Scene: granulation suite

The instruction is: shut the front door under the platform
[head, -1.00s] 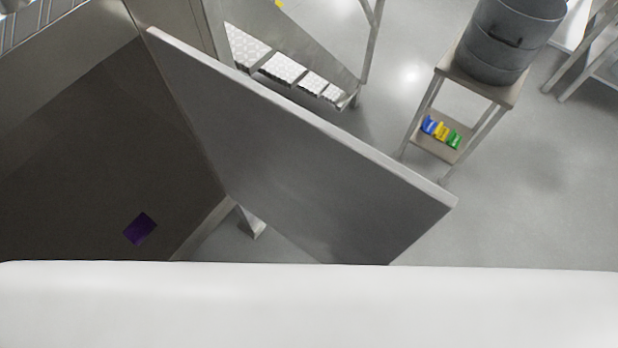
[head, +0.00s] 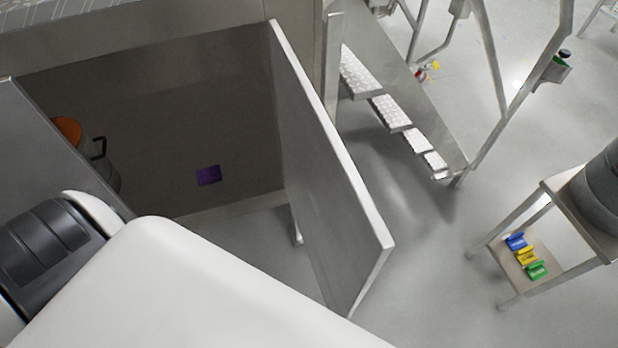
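The grey front door (head: 335,190) stands open below the platform (head: 180,12). It is hinged at the right side of the dark opening (head: 190,120) and sticks out toward me. Its pale top edge and free front corner show clearly. Its lower near part is hidden behind my white body part at the bottom of the view. A grey panel (head: 45,150) stands at the left of the opening. Neither of my grippers shows in the head view, so I cannot see where they are relative to the door.
Inside the opening are a purple patch (head: 208,175) and a container with an orange top (head: 68,128). Metal stairs (head: 395,112) with railings stand right of the door. A small stand (head: 562,258) with coloured items and a grey drum (head: 603,190) is farther right. Floor between is clear.

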